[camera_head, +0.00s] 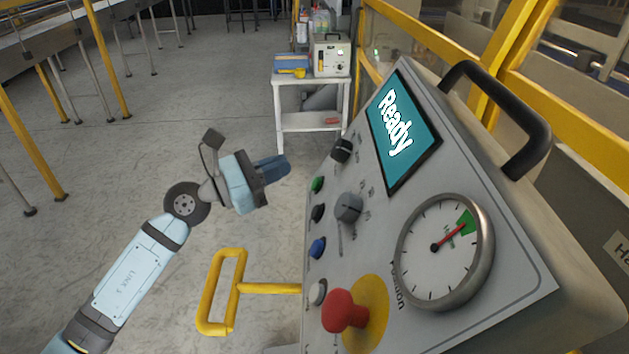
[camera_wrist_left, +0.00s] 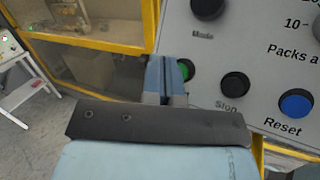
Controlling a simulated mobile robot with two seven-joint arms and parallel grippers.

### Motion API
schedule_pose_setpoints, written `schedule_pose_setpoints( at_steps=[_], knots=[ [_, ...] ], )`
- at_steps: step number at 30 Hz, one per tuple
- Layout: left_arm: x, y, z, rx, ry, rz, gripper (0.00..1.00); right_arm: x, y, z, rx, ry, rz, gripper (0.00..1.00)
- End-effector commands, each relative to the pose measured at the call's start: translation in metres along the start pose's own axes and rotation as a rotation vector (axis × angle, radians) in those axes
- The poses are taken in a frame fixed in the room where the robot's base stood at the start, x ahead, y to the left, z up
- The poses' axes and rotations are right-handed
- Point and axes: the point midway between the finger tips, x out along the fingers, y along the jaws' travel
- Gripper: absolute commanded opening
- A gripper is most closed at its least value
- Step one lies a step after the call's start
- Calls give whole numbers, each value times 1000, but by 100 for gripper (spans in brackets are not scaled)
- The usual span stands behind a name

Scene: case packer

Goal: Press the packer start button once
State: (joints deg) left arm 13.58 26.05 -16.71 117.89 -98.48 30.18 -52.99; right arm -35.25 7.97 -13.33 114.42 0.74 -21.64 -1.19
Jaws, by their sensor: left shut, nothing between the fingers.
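The packer's grey control panel (camera_head: 385,215) stands at the right in the head view, with a screen (camera_head: 403,130) reading "Ready". A green button (camera_head: 317,185) is at the panel's left edge. It also shows in the left wrist view (camera_wrist_left: 187,68), partly hidden behind my left fingers; its label is hidden. My left gripper (camera_head: 275,167) is shut and empty, left of the green button in the head view. In the wrist view its closed fingers (camera_wrist_left: 165,78) overlap the button's left side; I cannot tell whether they touch it. My right gripper is not in view.
A black button (camera_wrist_left: 235,86) labelled Stop and a blue Reset button (camera_wrist_left: 296,104) sit beside the green one. The panel also has knobs, a gauge (camera_head: 445,250) and a red mushroom button (camera_head: 344,311). A yellow rail (camera_head: 222,290) projects below. Open floor lies left.

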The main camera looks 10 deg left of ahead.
Motion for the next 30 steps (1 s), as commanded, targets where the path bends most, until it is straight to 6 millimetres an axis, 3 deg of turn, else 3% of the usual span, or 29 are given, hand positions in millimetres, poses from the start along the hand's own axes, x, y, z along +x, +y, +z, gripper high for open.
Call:
schedule_pose_setpoints(
  at_steps=[9,30],
  knots=[
    [21,-15,-16,0,0,0,0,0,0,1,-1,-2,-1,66],
    [24,-18,-18,1,0,0,0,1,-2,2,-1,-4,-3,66]
  ],
)
